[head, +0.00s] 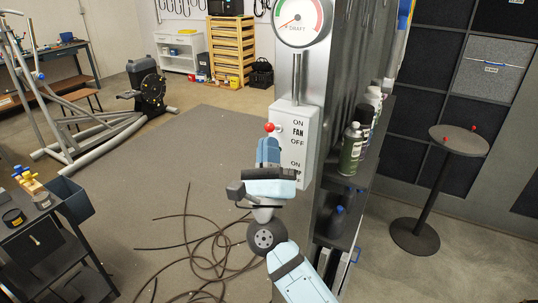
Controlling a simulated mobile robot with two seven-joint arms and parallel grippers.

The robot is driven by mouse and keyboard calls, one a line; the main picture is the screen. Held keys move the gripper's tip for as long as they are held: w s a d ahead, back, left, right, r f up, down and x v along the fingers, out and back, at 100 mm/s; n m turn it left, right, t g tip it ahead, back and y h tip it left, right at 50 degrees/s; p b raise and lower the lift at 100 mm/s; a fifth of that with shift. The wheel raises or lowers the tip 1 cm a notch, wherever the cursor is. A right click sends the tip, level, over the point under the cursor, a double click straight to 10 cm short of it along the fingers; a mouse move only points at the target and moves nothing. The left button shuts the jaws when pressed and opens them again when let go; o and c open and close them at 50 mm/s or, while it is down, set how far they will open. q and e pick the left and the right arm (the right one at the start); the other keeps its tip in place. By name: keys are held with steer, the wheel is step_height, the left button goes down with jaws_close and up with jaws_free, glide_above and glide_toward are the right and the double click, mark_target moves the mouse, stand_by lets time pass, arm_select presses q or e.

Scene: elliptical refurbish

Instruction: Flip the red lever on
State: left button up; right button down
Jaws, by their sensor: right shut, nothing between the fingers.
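The red lever knob (269,127) sticks out to the left of a white switch box (305,125) on the side of a metal cabinet. It is roughly level with the upper ON and FAN lettering; OFF is printed below. My left gripper is not in view.
A draft gauge (298,20) is above the box. Spray cans (351,148) and bottles stand on shelves to the right. Loose cables (205,250) lie on the floor. A black cart (40,235) is at left and a round table (459,139) at right. Open floor lies left of the box.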

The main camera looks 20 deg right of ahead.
steer(key=b+v, duration=0.5)
steer(key=v, duration=0.8)
steer(key=shift+s+f, duration=0.2)
steer(key=shift+f, duration=0.15)
steer(key=shift+a, duration=0.1)
